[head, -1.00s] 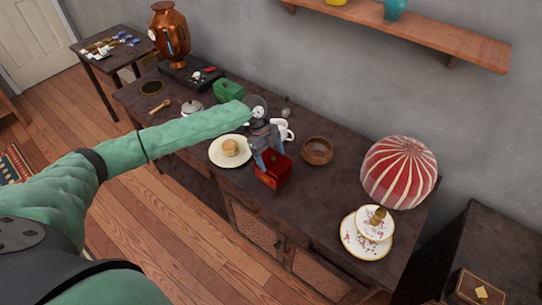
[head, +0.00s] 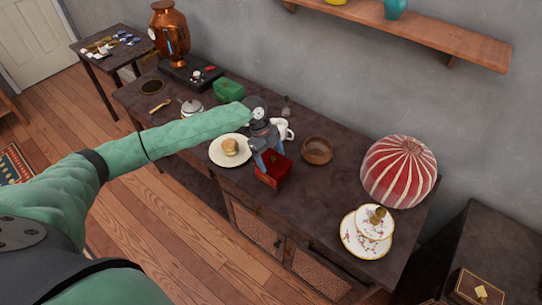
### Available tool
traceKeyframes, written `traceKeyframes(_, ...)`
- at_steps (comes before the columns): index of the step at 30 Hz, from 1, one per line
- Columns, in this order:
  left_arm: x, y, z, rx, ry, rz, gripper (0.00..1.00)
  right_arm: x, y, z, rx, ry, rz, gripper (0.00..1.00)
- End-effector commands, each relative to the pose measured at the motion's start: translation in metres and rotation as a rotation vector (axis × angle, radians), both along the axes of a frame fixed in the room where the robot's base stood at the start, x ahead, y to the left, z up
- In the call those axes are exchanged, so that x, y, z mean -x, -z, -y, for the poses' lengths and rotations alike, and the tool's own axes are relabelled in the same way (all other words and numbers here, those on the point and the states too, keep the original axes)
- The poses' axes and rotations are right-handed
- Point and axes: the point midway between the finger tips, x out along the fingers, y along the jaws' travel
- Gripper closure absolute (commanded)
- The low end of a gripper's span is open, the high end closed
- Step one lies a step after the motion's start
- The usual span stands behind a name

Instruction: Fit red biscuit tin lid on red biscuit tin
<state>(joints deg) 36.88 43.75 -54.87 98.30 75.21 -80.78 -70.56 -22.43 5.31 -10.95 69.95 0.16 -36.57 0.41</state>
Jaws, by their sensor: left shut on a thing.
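The red biscuit tin (head: 268,181) stands near the front edge of the dark sideboard, in the middle of the head view. My left gripper (head: 271,163) points down over it, its fingers at the tin's top. It is shut on a red part there, which seems to be the red biscuit tin lid. The fingers cover much of that top, and I cannot clearly tell lid from tin or whether the lid is seated. No separate red lid shows elsewhere. My right gripper is not in view.
A plate (head: 216,152) with a bun (head: 230,147) is left of the tin. A white cup (head: 285,130) and a wooden bowl (head: 317,150) stand behind and right. A striped red dome (head: 399,172) and a tiered stand (head: 366,243) are further right; bare sideboard (head: 318,205) lies between.

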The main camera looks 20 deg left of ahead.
Motion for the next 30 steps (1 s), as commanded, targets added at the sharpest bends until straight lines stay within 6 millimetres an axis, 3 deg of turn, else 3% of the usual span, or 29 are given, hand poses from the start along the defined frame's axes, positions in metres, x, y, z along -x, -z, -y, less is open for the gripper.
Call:
traceKeyframes(25, 0.0000, 0.0022, 0.0001, 0.000, 0.000, 0.000, 0.41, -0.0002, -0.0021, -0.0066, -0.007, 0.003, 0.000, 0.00)
traceKeyframes(26, 0.0000, 0.0022, 0.0001, 0.000, 0.000, 0.000, 0.13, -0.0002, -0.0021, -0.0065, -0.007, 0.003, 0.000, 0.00)
traceKeyframes(28, 0.0000, 0.0022, 0.0001, 0.000, 0.000, 0.000, 0.00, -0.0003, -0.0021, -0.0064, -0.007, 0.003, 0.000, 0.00)
traceKeyframes(30, 0.0000, 0.0022, 0.0001, 0.000, 0.000, 0.000, 0.00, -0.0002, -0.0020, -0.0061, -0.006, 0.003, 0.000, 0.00)
